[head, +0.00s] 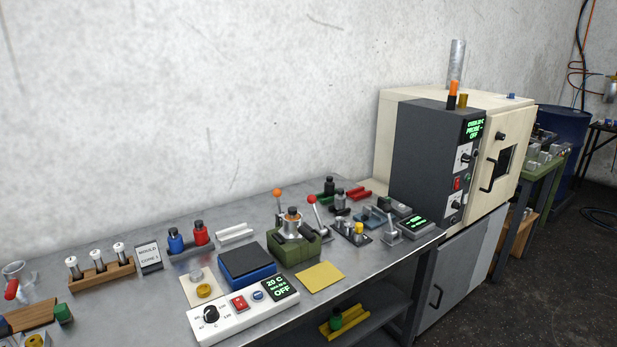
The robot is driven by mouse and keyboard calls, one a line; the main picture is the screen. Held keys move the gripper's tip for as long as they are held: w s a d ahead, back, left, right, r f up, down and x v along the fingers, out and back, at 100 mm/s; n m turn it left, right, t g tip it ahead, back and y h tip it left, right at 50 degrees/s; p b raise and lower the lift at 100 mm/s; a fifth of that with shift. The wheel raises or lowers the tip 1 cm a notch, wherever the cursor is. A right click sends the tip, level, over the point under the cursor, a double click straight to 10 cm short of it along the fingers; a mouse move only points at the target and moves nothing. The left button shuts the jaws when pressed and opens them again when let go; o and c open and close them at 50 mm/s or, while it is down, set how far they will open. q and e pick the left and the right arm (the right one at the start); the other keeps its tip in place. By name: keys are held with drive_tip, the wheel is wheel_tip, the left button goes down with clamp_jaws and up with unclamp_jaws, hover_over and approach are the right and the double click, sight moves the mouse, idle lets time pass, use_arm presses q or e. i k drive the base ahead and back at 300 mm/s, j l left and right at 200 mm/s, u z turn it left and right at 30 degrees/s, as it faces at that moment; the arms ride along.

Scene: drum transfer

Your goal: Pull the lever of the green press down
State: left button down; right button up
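The green press (297,255) stands on the metal bench, just right of a dark blue block. A silver cylinder with an orange band and dark cap sits on top of it. A lever with a red knob (312,199) rises beside its right side, tilted up. Another lever with an orange knob (277,193) rises behind its left side. I cannot tell for sure which lever joins the press. Neither of my grippers is in view.
A yellow mat (320,277) lies in front of the press. The blue block (246,262) and a white control box (243,312) are to its left. Small fixtures (352,231) crowd its right. A cream oven cabinet (440,140) stands at the bench's right end.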

sight(311, 199)
drive_tip(key=i+l+u, duration=0.3)
drive_tip(key=i+l, duration=0.15)
drive_tip(key=l, duration=0.3)
drive_tip(key=i+l+u, duration=0.1)
drive_tip(key=i+l, duration=0.15)
drive_tip(key=l, duration=0.15)
drive_tip(key=i+l+u, duration=0.15)
drive_tip(key=l, duration=0.3)
drive_tip(key=i+l+u, duration=0.15)
drive_tip(key=l, duration=0.25)
drive_tip(key=i+l+u, duration=0.15)
drive_tip(key=l, duration=0.35)
drive_tip(key=i+l+u, duration=0.15)
drive_tip(key=l, duration=0.3)
drive_tip(key=i+l+u, duration=0.15)
drive_tip(key=l, duration=0.35)
drive_tip(key=k, duration=0.05)
